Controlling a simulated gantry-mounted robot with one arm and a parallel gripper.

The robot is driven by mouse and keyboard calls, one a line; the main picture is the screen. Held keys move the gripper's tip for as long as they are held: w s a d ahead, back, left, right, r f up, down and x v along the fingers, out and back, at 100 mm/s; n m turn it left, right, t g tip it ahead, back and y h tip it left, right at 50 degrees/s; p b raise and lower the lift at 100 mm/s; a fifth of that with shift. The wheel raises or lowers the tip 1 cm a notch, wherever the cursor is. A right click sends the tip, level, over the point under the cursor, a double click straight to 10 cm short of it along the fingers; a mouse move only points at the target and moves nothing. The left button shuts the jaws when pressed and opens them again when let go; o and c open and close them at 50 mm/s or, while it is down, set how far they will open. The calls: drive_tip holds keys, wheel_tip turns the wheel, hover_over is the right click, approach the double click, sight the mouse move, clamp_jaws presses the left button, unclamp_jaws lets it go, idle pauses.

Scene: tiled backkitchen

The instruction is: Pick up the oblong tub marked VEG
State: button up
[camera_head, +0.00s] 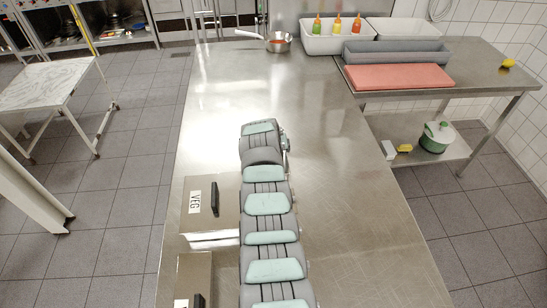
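The oblong tub marked VEG (201,221) sits on the steel counter at the lower left of the head view. Its top is grey-brown metal with a black handle (214,197) and a white VEG label (195,202) that reads sideways. My arm passes over its right side and hides that end. My arm stretches up the counter past the tub, and its far end is bent over. My gripper is not visible; the arm hides it, so I cannot see its distance from the tub.
A similar tub (194,266) lies just below, cut off by the frame, its label unreadable. A pan (279,46) and a white bin of sauce bottles (322,45) stand at the back. A grey tray (397,54) and red board (398,77) lie right. The counter's middle (335,190) is clear.

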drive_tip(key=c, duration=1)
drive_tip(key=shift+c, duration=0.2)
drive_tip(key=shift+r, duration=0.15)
